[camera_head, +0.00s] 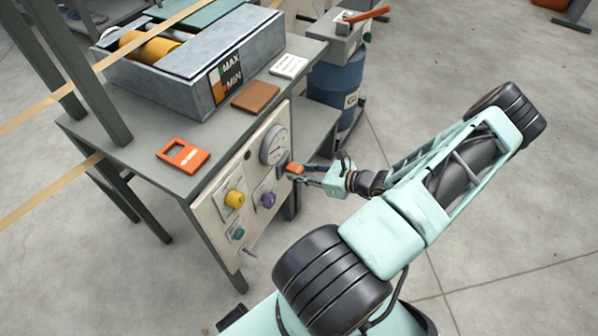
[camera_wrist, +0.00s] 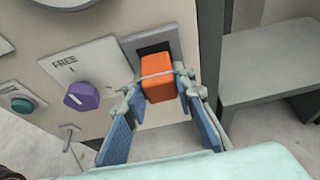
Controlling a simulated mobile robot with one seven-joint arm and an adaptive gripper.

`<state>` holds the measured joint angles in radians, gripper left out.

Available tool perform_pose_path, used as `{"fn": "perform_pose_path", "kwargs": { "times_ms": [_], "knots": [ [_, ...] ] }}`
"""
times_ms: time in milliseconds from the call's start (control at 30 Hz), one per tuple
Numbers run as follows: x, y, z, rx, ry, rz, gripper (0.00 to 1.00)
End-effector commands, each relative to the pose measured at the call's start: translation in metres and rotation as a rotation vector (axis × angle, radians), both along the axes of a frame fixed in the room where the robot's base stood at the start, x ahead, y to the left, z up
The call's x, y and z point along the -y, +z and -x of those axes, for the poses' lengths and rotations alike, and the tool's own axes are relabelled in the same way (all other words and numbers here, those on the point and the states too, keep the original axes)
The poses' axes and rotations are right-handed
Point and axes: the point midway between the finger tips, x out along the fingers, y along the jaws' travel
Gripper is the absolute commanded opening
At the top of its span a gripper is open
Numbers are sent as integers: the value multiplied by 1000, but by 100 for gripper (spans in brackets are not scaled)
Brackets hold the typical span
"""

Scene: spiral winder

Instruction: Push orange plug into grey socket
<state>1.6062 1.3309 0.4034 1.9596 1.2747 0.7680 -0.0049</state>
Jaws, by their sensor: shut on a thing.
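The orange plug (camera_wrist: 157,77) is a small block held between the fingers of my gripper (camera_wrist: 160,95) in the wrist view. It is in front of the grey socket (camera_wrist: 136,46), a square grey frame with a dark opening on the panel. The plug covers the lower part of the opening; I cannot tell whether its far end is inside. In the head view my gripper (camera_head: 298,174) is at the panel's right side, shut on the orange plug (camera_head: 295,168). The grey socket (camera_head: 283,160) shows only partly there.
The beige panel (camera_head: 213,202) carries a round gauge (camera_head: 273,145), a yellow knob (camera_head: 235,199), a purple knob (camera_head: 268,199) and a teal button (camera_head: 237,233). A grey shelf (camera_wrist: 270,62) is right of the socket. An orange tag-like object (camera_head: 183,155) lies on the bench.

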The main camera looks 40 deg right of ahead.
Motion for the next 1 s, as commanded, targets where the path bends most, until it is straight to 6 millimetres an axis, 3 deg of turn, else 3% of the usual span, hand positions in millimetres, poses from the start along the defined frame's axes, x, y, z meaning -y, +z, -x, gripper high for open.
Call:
{"fn": "perform_pose_path", "kwargs": {
  "times_ms": [500,533,700,1000],
  "knots": [
    [-4,0,-10,0,1,0,3],
    [-4,0,-10,0,1,0,25],
    [-4,0,-10,0,0,0,44],
    [-3,0,-9,-1,0,0,44]
  ]
}}
